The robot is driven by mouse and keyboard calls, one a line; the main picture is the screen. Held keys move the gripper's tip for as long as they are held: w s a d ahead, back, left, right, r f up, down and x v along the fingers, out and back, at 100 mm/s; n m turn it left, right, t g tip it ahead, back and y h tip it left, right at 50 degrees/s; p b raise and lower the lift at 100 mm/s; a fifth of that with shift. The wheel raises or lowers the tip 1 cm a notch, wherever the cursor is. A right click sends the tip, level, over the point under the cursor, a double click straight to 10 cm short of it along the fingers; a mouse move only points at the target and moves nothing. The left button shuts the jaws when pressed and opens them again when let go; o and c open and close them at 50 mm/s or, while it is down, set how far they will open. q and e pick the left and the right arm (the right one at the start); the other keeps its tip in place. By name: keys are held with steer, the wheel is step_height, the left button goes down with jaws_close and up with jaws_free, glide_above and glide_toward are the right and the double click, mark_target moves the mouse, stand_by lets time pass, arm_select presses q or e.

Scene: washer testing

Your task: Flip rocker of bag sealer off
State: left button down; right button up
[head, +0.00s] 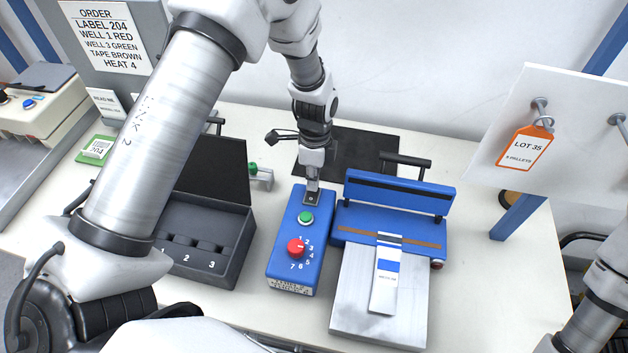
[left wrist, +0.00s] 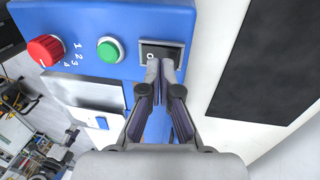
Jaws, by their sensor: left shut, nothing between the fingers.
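The bag sealer has a blue control box (head: 283,262) beside a blue hinged bar (head: 400,190) and a metal plate. On the box are a black rocker (head: 311,198), a green button (head: 306,217) and a red dial (head: 296,248) with numbers. In the left wrist view the rocker (left wrist: 162,53) sits in a dark frame, with a white 0 mark at its left part. My left gripper (head: 311,189) is shut and empty, pointing down at the rocker. Its fingertips (left wrist: 160,66) overlap the rocker's near edge; I cannot tell whether they touch it. My right gripper is out of view.
A dark open-lidded box (head: 210,270) with numbered slots stands left of the control box. A strip of pouch (head: 386,280) lies on the sealer's plate. A black mat (head: 365,150) lies behind. A white panel with an orange tag (head: 525,147) stands at right.

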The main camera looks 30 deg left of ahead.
mark_target(312, 194)
arm_select(q)
step_height(312, 194, up, 4)
steer(key=shift+f+p, duration=0.25)
steer(key=shift+p, duration=0.65)
steer(key=shift+r+b, duration=0.3)
steer(key=shift+b, duration=0.85)
step_height(312, 194, up, 8)
steer(key=b, duration=0.1)
steer(key=shift+s+b, duration=0.35)
steer(key=shift+s, duration=0.05)
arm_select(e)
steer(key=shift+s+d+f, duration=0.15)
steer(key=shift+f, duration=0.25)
arm_select(q)
steer(key=shift+d, duration=0.1)
